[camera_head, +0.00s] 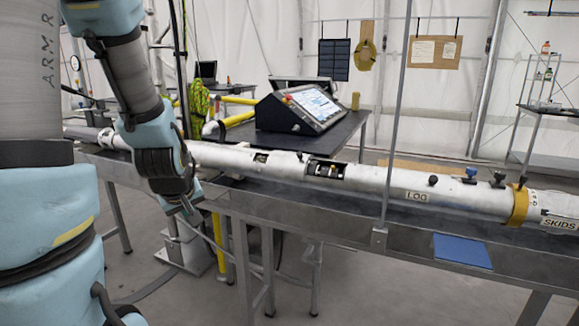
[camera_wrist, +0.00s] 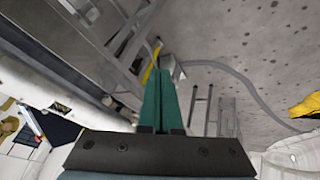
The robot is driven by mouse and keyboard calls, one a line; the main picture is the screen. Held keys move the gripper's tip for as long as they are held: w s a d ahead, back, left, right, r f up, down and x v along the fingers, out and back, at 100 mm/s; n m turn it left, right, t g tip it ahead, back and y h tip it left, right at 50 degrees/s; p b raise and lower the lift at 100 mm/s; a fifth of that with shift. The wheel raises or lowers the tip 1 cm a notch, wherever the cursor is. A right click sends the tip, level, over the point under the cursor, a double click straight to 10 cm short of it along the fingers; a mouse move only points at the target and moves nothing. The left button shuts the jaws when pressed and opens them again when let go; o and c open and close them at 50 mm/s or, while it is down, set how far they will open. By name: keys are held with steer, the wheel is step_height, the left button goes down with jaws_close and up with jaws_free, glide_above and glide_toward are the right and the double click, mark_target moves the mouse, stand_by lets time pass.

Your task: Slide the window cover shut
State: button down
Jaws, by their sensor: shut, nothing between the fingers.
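A long silvery tube (camera_head: 380,183) lies along a narrow grey table. A rectangular window (camera_head: 325,170) in its side is open and shows dark and metallic parts inside. A smaller opening (camera_head: 261,158) is to its left. I cannot clearly make out the window cover itself; a small dark knob (camera_head: 300,156) stands on the tube just left of the window. My gripper (camera_head: 188,211) is shut and empty, left of the window, pointing down at the near side of the tube. In the wrist view its green fingers (camera_wrist: 164,72) are together, with table legs and floor beyond.
A thin upright pole (camera_head: 395,120) rises from the table (camera_head: 330,222) in front of the tube, right of the window. More knobs (camera_head: 471,172) and a yellow ring (camera_head: 517,205) are farther right. A blue mat (camera_head: 462,250) lies in front. A console (camera_head: 300,108) stands behind.

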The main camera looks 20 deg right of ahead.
steer(key=w+d+n+t+h+b, duration=0.25)
steer(key=w+d+n+t, duration=0.25)
steer(key=w+d, duration=0.4)
steer(key=n+t+h+p, duration=0.2)
steer(key=n+t+h, duration=0.2)
steer(key=n+h, duration=0.25)
glide_toward(290, 160)
steer(key=shift+m, duration=0.35)
steer(key=w+d, duration=0.1)
steer(key=w+d+r, duration=0.1)
steer(key=w, duration=0.2)
steer(key=shift+w+d+r, duration=0.35)
steer(key=shift+w+d, duration=0.05)
steer(key=shift+s+d+p, duration=0.25)
steer(key=shift+d+p, duration=0.25)
steer(key=shift+d, duration=0.25)
